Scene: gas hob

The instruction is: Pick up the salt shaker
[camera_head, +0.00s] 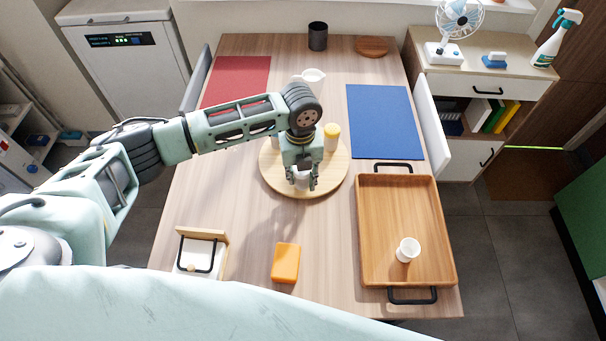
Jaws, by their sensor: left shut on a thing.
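A round wooden board (270,181) lies on the middle of the table. My left gripper (301,184) points down over the front part of this board. It is shut on a small whitish thing (301,178), which looks like the salt shaker. The fingers hide most of it, and I cannot tell if it touches the board. A jar with a yellow top (332,136) stands on the board, behind and to the right of my gripper. Another small item is partly hidden behind my wrist. My right gripper is not in view.
A wooden tray (385,228) with black handles stands at right with a white cup (407,250) in it. An orange block (286,263) and a napkin holder (201,253) are near the front edge. Red (240,78) and blue (384,121) mats, a white bowl (313,76) and a dark cup (317,37) lie farther back.

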